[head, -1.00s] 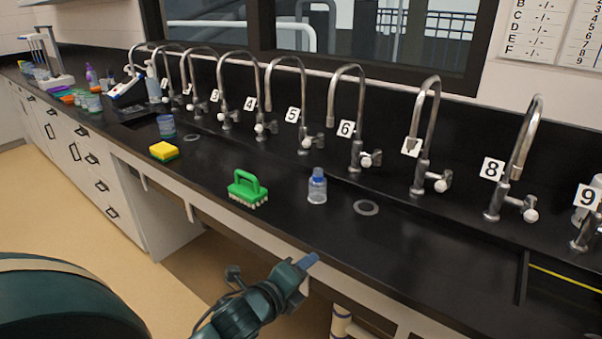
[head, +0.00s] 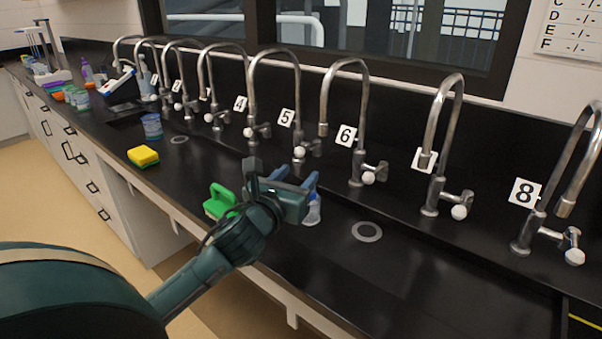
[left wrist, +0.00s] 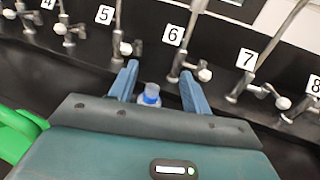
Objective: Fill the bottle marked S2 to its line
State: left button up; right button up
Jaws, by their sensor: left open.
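A small clear bottle with a blue top (head: 313,212) stands on the black counter, partly hidden behind my left gripper in the head view. No S2 mark or fill line is readable on it. My left gripper (head: 296,175) is open above and beside the bottle. In the left wrist view, the bottle's blue top (left wrist: 151,93) shows between the two spread blue fingers (left wrist: 159,70), its lower part hidden by the gripper body. Tap 5 (head: 300,152) and tap 6 (head: 369,177) stand behind it. My right gripper is not in view.
A drain ring (head: 367,231) is set in the counter right of the bottle. More taps line the wall. The counter's front right is clear.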

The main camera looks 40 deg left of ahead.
pick_arm(q)
notch_tip(320, 180, down, 8)
jog(key=shift+s+r+b, duration=0.1)
jog(key=shift+b, duration=1.05)
jog(key=w, duration=0.2)
jog(key=w+a, duration=0.1)
jog(key=w, duration=0.4)
jog(key=shift+w+a, duration=0.15)
jog(key=shift+w, duration=0.05)
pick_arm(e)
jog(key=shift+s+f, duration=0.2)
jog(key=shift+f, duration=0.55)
pick_arm(q)
jog(key=c, duration=1)
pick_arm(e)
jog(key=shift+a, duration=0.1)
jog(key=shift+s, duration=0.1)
